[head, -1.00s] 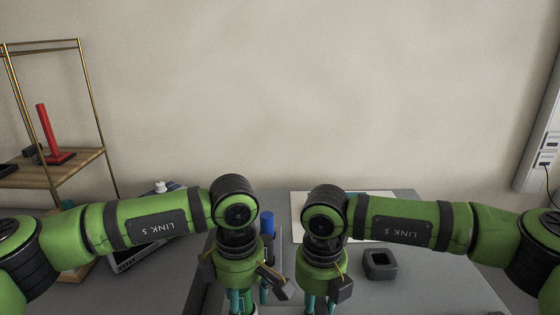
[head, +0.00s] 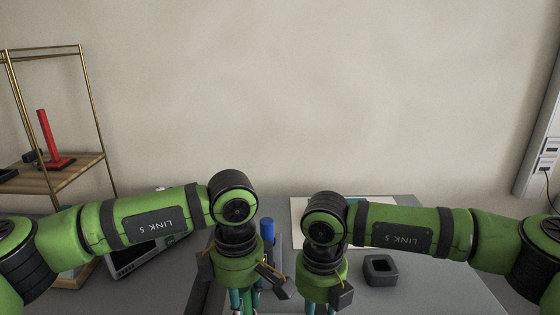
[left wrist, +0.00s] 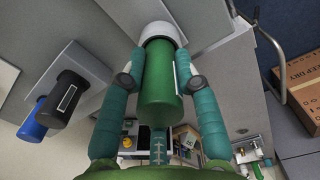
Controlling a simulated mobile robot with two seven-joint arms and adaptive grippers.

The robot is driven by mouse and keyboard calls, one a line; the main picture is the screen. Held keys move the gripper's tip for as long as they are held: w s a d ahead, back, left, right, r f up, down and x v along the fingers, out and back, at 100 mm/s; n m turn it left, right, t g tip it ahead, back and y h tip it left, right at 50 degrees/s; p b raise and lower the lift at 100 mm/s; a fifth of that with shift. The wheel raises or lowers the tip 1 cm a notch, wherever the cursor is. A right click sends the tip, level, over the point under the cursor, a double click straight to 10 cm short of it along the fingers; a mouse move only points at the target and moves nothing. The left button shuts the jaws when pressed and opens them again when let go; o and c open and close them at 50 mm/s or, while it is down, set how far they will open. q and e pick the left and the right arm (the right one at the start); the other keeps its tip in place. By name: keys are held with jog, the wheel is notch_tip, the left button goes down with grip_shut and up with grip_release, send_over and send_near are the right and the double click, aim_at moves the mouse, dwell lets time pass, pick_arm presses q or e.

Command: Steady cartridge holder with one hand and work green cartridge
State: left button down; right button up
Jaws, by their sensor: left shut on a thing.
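In the left wrist view a green cartridge (left wrist: 158,98) with a white end (left wrist: 160,33) lies between the two teal fingers of my left gripper (left wrist: 162,62), which is shut on it. A grey plate (left wrist: 72,58), which looks like the cartridge holder, carries a black cartridge (left wrist: 66,98) and a blue cartridge (left wrist: 33,122) to the left. A blue cartridge top (head: 267,230) shows just right of my left gripper (head: 242,301) in the head view. My right gripper (head: 320,307) points down beside it; its fingertips are cut off by the frame edge.
A grey block with a square hole (head: 380,282) lies on the table (head: 440,290) to the right. A pale sheet (head: 299,232) lies behind my right arm. A shelf with a red post (head: 45,135) stands at left. A cardboard box (left wrist: 303,85) shows in the wrist view.

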pick_arm(q)
jog(key=shift+r, duration=1.1)
jog(key=shift+r, duration=0.15)
jog(key=shift+r, duration=3.85)
pick_arm(e)
jog(key=o, duration=1.3)
jog(key=shift+c, duration=0.2)
